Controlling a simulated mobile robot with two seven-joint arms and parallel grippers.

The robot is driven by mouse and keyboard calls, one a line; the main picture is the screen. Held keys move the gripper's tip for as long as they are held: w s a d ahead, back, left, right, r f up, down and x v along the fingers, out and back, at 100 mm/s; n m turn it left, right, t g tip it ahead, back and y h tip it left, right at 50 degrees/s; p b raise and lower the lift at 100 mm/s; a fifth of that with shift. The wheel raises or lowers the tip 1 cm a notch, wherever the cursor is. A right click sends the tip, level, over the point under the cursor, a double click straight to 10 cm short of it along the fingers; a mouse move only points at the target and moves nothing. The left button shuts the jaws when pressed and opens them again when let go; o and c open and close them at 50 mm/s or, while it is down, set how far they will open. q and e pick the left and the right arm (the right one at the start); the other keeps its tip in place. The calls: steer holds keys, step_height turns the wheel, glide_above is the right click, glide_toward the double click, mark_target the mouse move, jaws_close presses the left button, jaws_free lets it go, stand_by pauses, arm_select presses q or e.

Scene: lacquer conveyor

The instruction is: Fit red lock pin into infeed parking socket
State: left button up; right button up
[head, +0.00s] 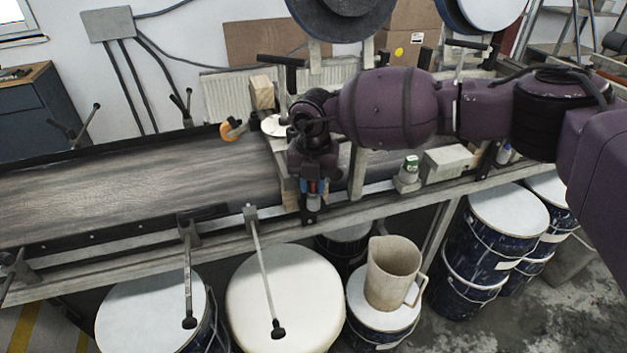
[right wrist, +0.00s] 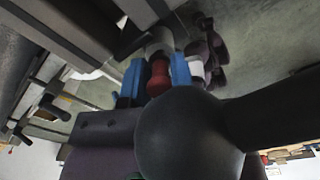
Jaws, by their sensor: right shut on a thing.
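My right gripper (head: 313,186) reaches down at the front rail of the conveyor (head: 140,195). Its blue fingers are shut on the red lock pin, of which only a little shows between them in the head view. The red pin (right wrist: 158,78) shows clearly between the blue fingers in the right wrist view. A grey cylindrical part (head: 313,203), which looks like the parking socket, is directly below the fingertips. It also shows in the right wrist view (right wrist: 159,42), in line with the pin's end. Whether the pin sits inside it I cannot tell. My left gripper is out of view.
A small green-topped item (head: 411,163) stands on the rail to the right, beside a pale block (head: 449,161). Thin black-tipped levers (head: 262,270) stick out in front. Paint drums and a beige jug (head: 391,270) stand below. The belt's left part is clear.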

steer(key=shift+f, duration=0.2)
steer(key=o, duration=1)
steer(key=shift+r, duration=0.1)
step_height(320, 180, up, 11)
steer(key=shift+f, duration=0.2)
